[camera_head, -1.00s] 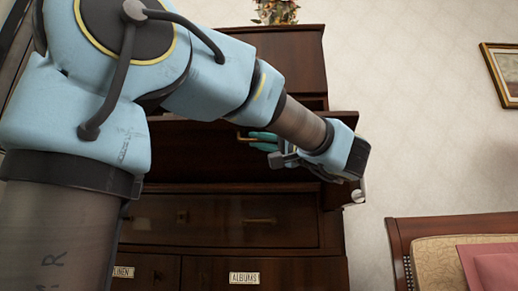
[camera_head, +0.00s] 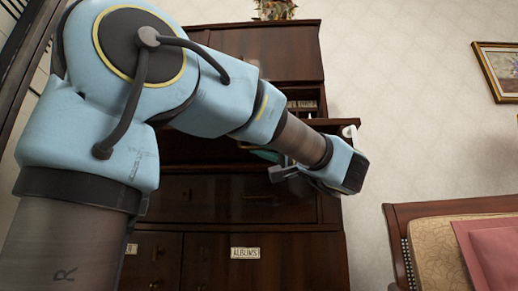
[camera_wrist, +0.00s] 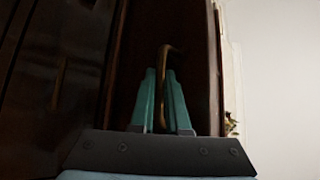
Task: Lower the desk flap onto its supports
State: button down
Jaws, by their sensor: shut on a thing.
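The dark wooden desk flap (camera_head: 337,123) is part of the tall desk in the head view. It looks close to flat, with its edge nearly level, but my arm covers much of it. In the wrist view the flap (camera_wrist: 195,60) is a dark panel with a thin brass handle (camera_wrist: 163,58). My gripper (camera_head: 262,154) is at the flap's outer side, right of the desk's middle. In the wrist view its teal fingers (camera_wrist: 163,75) are closed around the handle. Whether the flap touches its supports is hidden.
Below the flap are desk drawers (camera_head: 275,196) and a door labelled ALBUMS (camera_head: 215,270). Pigeonholes (camera_head: 303,103) show above it. A sofa (camera_head: 425,212) with a pink cushion (camera_head: 490,250) stands at right. Bare wall (camera_head: 400,110) lies between desk and picture.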

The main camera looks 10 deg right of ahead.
jog(key=shift+s+r, duration=0.1)
jog(key=shift+r, duration=0.05)
jog(key=c, duration=0.9)
grip_release()
jog(key=shift+d, duration=0.1)
jog(key=shift+p+v, duration=0.3)
jog(key=shift+v, duration=5.1)
